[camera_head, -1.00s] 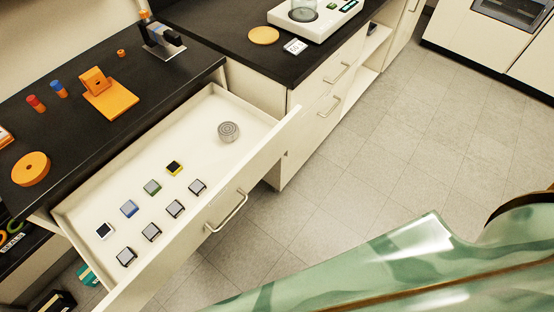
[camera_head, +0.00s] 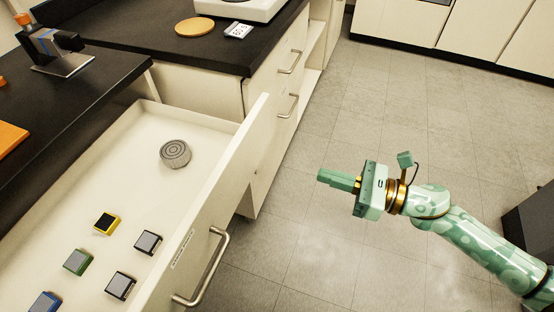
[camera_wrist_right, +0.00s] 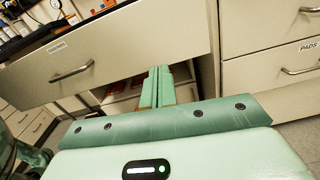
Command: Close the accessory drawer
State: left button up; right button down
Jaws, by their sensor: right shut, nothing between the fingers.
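The accessory drawer (camera_head: 135,165) stands pulled out from under the black counter in the head view. Its front panel (camera_head: 232,165) carries a bar handle (camera_head: 205,268). Inside lie a round grey ridged disc (camera_head: 175,153) and several small square pieces, one of them yellow-edged (camera_head: 107,222). My right gripper (camera_head: 322,175) is shut and empty, out over the floor to the right of the drawer front, apart from it. In the right wrist view its fingers (camera_wrist_right: 157,88) point toward a drawer front (camera_wrist_right: 130,45) with a bar handle (camera_wrist_right: 72,72). My left gripper is not in view.
The black counter (camera_head: 95,95) holds a small stand (camera_head: 60,50) and an orange piece (camera_head: 10,138). A second counter bears a round cork-coloured pad (camera_head: 195,27) and a white device (camera_head: 240,8). Closed drawers (camera_head: 285,80) adjoin on the right. The grey floor (camera_head: 340,120) is clear around my right gripper.

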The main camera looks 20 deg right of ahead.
aim_at(252, 155)
jog(key=shift+n, duration=0.6)
jog(key=x, duration=1.3)
jog(key=shift+w+a+f+b, duration=0.1)
jog(key=shift+b, duration=0.3)
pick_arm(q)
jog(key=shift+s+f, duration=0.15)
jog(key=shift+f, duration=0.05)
pick_arm(e)
jog(key=shift+w+a, duration=0.25)
jog(key=shift+a, duration=0.15)
